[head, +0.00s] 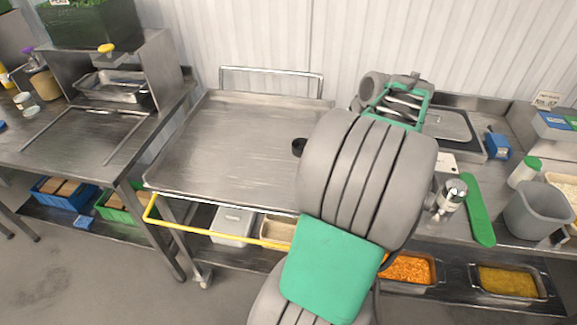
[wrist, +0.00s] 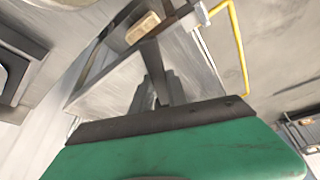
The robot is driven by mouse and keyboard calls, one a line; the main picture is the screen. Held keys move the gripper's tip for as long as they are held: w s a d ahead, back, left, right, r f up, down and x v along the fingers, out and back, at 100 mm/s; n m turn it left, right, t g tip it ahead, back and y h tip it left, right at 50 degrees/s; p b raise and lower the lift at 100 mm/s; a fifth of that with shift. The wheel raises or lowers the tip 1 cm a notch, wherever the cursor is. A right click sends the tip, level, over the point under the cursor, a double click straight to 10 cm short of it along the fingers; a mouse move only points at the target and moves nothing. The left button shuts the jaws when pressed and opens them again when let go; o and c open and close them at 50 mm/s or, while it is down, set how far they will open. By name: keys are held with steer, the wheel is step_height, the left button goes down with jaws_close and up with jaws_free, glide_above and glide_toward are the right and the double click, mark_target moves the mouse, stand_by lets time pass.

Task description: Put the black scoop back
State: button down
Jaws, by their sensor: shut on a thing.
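My gripper (wrist: 158,92) shows in the wrist view as dark fingers beyond my green and black wrist housing. It is shut on a thin dark piece, taken to be the black scoop, whose shape is mostly hidden between the fingers. In the head view my large grey and green arm covers the gripper. A small black round end (head: 299,147) sticks out left of my arm, over the steel cart top; I cannot tell if it is part of the scoop.
The steel cart (head: 225,140) has a bare top and a yellow rail (head: 205,231). On the right counter stand a grey pitcher (head: 535,215), a green-lidded bottle (head: 524,173) and a blue device (head: 497,146). Food trays (head: 508,282) sit on the shelf below. A left table (head: 75,138) holds a steel tray.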

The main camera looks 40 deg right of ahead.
steer(key=w+d+f+p, duration=0.1)
steer(key=w+f, duration=0.2)
steer(key=w+d+f+p, duration=0.1)
steer(key=w+d+f, duration=0.1)
steer(key=w+f, duration=0.1)
steer(key=w+d+f+p, duration=0.1)
steer(key=w+f, duration=0.3)
steer(key=shift+w+d+p, duration=0.2)
steer(key=shift+w+p, duration=0.15)
step_height(320, 180, down, 3)
steer(key=shift+r+p, duration=0.2)
steer(key=shift+p, duration=0.55)
steer(key=shift+f+b, duration=0.4)
steer(key=c, duration=1.3)
jaws_free()
steer(key=shift+r, duration=0.1)
